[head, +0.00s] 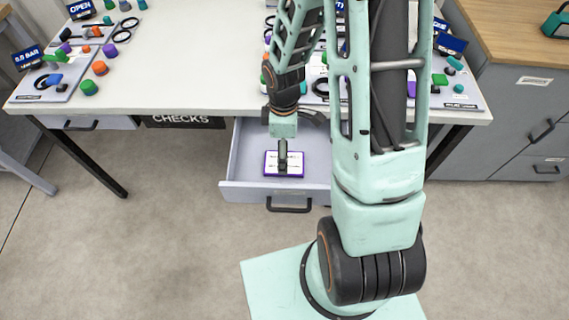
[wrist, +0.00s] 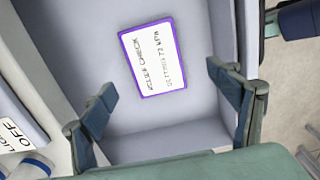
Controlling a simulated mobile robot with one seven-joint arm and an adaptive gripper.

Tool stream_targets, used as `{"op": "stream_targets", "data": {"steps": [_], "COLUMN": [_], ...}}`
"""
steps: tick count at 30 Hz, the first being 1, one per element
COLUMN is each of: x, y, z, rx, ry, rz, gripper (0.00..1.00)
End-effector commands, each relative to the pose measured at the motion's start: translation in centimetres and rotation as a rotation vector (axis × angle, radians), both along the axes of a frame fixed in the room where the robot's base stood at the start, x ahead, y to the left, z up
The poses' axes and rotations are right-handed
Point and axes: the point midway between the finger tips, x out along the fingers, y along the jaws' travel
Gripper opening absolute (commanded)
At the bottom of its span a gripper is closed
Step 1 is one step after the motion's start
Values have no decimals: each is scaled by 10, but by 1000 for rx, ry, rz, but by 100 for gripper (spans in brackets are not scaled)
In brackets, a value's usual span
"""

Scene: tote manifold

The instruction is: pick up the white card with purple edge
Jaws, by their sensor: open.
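The white card with purple edge (head: 293,164) lies flat in the open grey drawer (head: 237,170) below the table. In the wrist view the card (wrist: 150,62) shows whole, with black print on it, tilted a little, near the drawer's upper middle. My gripper (head: 283,162) points down over the drawer and covers part of the card in the head view. In the wrist view my gripper (wrist: 168,108) has its two fingers wide apart and empty, with the card beyond the fingertips, between their lines. The height of the fingers above the card is hard to tell.
The white table (head: 190,80) stands above the drawer. It bears several coloured knobs and labelled boards. The drawer walls surround the card, and its front has a black handle (head: 289,208). A grey cabinet (head: 515,110) stands at the right. The drawer floor around the card looks clear.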

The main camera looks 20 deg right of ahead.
Motion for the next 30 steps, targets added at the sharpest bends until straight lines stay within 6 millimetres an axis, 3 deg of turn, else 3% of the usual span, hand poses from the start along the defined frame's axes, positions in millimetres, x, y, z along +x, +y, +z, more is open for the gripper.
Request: {"op": "stream_targets", "data": {"steps": [18,27,30], "x": [7,8,8], "y": [-3,-3,-3], "z": [-62,-66,-65], "rx": [0,0,0], "ry": [0,-1,-1], "rz": [-2,-3,-3], "gripper": [82,82,72]}}
